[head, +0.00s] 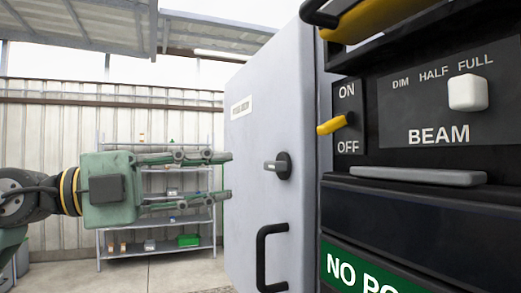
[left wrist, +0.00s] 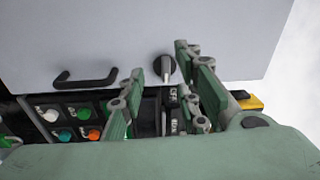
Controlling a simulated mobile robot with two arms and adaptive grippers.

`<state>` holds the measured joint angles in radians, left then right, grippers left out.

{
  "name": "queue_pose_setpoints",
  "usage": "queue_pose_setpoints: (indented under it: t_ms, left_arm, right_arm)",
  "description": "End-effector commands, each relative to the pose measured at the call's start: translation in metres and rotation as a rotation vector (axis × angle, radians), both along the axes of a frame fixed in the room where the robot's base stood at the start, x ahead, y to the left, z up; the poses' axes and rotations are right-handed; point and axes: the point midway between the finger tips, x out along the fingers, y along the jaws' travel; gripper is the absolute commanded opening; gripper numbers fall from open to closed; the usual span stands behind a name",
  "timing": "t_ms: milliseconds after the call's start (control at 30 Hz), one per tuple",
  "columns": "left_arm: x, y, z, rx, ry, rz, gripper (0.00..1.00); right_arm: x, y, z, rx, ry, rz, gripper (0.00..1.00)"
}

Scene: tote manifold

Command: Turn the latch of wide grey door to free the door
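The wide grey door (head: 255,115) stands left of the dark control panel and fills the top of the left wrist view (left wrist: 110,35). Its latch (head: 283,166) is a black round base with a short grey lever pointing left, roughly level, in the head view. My left gripper (head: 230,175) is open and empty, fingers pointing at the door left of the latch. In the left wrist view the latch (left wrist: 165,68) appears between the two spread fingers (left wrist: 160,62). Contact with the lever cannot be made out. My right gripper is not in view.
A black pull handle (head: 262,258) is below the latch on the door. The dark panel (head: 420,215) holds a yellow ON/OFF switch (head: 334,124) and a white BEAM knob (head: 468,92). A shelf rack (head: 147,170) stands far behind my gripper.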

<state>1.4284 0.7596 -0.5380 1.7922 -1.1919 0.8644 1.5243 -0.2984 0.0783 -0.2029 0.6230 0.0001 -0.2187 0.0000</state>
Motion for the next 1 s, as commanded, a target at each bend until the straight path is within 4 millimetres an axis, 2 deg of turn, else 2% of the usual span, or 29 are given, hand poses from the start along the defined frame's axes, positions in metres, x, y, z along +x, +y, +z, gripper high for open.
queue_pose_setpoints:
  t_ms: [33, 100, 233, 700, 1000]
  left_arm:
    - [-0.014, -0.001, 0.010, 0.045, -0.032, 0.019, 0.30]
    - [-0.026, -0.002, 0.015, 0.086, -0.051, 0.039, 0.30]
    - [-0.033, -0.007, 0.019, 0.118, -0.067, 0.058, 0.30]
    - [-0.008, -0.067, 0.020, 0.115, -0.065, 0.056, 0.30]
    - [-0.005, -0.074, 0.018, 0.114, -0.066, 0.058, 0.30]
  right_arm:
    - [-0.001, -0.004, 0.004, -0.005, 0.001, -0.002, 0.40]
    - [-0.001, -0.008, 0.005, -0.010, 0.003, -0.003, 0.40]
    - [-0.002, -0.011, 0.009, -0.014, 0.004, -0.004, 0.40]
    - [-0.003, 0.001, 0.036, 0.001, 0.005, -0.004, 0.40]
    - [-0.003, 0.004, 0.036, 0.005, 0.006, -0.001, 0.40]
